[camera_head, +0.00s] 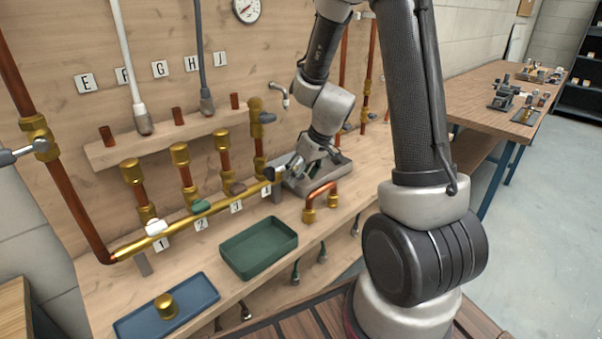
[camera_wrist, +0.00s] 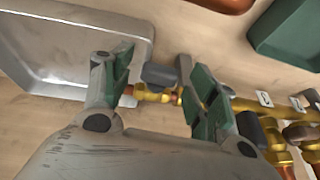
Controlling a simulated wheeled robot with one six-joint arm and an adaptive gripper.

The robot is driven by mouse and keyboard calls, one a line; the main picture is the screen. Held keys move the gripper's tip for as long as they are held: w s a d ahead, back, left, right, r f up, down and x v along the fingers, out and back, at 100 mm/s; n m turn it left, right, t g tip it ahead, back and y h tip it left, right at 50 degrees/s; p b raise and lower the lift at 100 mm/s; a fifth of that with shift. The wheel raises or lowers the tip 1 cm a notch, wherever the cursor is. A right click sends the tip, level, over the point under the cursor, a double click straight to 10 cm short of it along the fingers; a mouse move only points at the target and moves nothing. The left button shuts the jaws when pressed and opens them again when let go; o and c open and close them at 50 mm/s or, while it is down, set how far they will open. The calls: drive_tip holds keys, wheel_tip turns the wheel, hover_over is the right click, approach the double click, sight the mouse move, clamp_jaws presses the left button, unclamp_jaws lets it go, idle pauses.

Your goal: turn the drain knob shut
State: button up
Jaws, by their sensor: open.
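A dark grey knob (camera_wrist: 160,75), which looks like the drain knob, sits on a small brass and copper fitting (camera_wrist: 152,96) in the wrist view. My gripper (camera_wrist: 163,80) is open, with one green-padded finger on each side of the knob. The gap on the left looks wider than that on the right; I cannot tell whether either pad touches it. In the head view my gripper (camera_head: 308,172) is low by the right end of the brass manifold (camera_head: 190,220), and the knob cannot be made out clearly there.
A grey metal basin (camera_head: 335,180) lies beside my gripper; it also shows in the wrist view (camera_wrist: 75,90). A copper elbow (camera_head: 322,192), green tray (camera_head: 258,248) and blue tray (camera_head: 195,312) stand on the bench. Several valves and numbered tags line the manifold.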

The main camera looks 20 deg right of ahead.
drive_tip(key=c, duration=1)
drive_tip(key=shift+d, duration=0.1)
drive_tip(key=shift+w+d+f+m+g+y, duration=0.1)
drive_tip(key=shift+d+m+g+y, duration=0.15)
drive_tip(key=shift+y, duration=0.75)
drive_tip(key=y, duration=0.1)
drive_tip(key=g+y, duration=0.1)
drive_tip(key=y, duration=0.1)
drive_tip(key=m+y, duration=0.1)
drive_tip(key=y, duration=0.1)
drive_tip(key=shift+w+d+f, duration=0.1)
drive_tip(key=shift+d+f, duration=0.15)
drive_tip(key=shift+d, duration=0.05)
drive_tip(key=y, duration=0.1)
drive_tip(key=m+g+y, duration=0.1)
drive_tip(key=y, duration=0.1)
drive_tip(key=shift+d+f, duration=0.2)
drive_tip(key=shift+f, duration=0.1)
drive_tip(key=shift+f+m+y, duration=0.15)
drive_tip(key=shift+m+y, duration=0.2)
drive_tip(key=shift+y, duration=0.7)
drive_tip(key=shift+f+m+y, duration=0.15)
drive_tip(key=shift+m+y, duration=0.15)
drive_tip(key=shift+y, duration=0.75)
